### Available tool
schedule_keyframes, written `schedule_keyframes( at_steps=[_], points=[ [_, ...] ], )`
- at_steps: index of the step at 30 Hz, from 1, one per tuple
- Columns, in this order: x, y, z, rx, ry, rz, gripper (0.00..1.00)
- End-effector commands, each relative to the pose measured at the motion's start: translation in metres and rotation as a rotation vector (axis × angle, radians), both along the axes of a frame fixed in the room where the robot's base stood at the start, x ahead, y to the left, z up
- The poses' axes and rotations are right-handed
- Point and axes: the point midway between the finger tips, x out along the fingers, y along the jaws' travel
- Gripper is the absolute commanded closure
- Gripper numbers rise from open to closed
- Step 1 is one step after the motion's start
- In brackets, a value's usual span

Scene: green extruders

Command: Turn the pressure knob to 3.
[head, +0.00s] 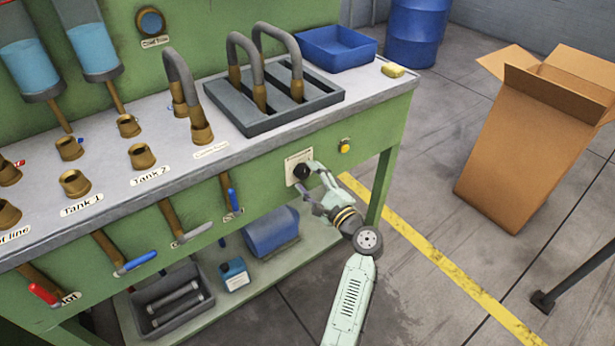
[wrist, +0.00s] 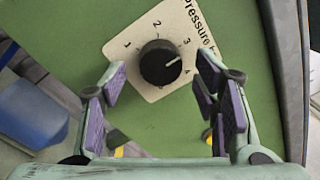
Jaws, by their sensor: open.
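The black pressure knob (wrist: 160,63) sits on a cream plate (wrist: 150,92) printed with 1, 2, 3 and 4. Its white mark points between 3 and 4. In the head view the knob (head: 301,172) is on the bench's green front panel. My gripper (wrist: 162,82) is open, with purple-padded fingers on either side of the knob and visible gaps between. In the head view my gripper (head: 312,186) is right in front of the plate, partly covering it.
A yellow button (head: 344,146) is on the panel right of the knob. Valve handles, including a blue one (head: 233,200), stick out to the left. A cardboard box (head: 515,145) stands on the floor at right, with open floor between.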

Motion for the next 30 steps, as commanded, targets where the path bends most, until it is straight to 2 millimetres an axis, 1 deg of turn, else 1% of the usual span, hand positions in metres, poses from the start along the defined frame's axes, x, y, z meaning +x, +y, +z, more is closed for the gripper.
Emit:
schedule_keyframes(
  at_steps=[9, 12, 15, 21, 30],
  points=[
    [-0.056, -0.038, -0.005, 0.000, 0.003, -0.003, 0.45],
    [-0.070, -0.048, -0.006, 0.000, 0.003, -0.003, 0.45],
    [-0.080, -0.055, -0.006, -0.001, 0.001, -0.002, 0.45],
    [-0.089, -0.061, -0.006, -0.001, 0.001, -0.002, 0.45],
    [-0.089, -0.061, -0.006, 0.000, 0.000, -0.001, 0.45]
  ],
)
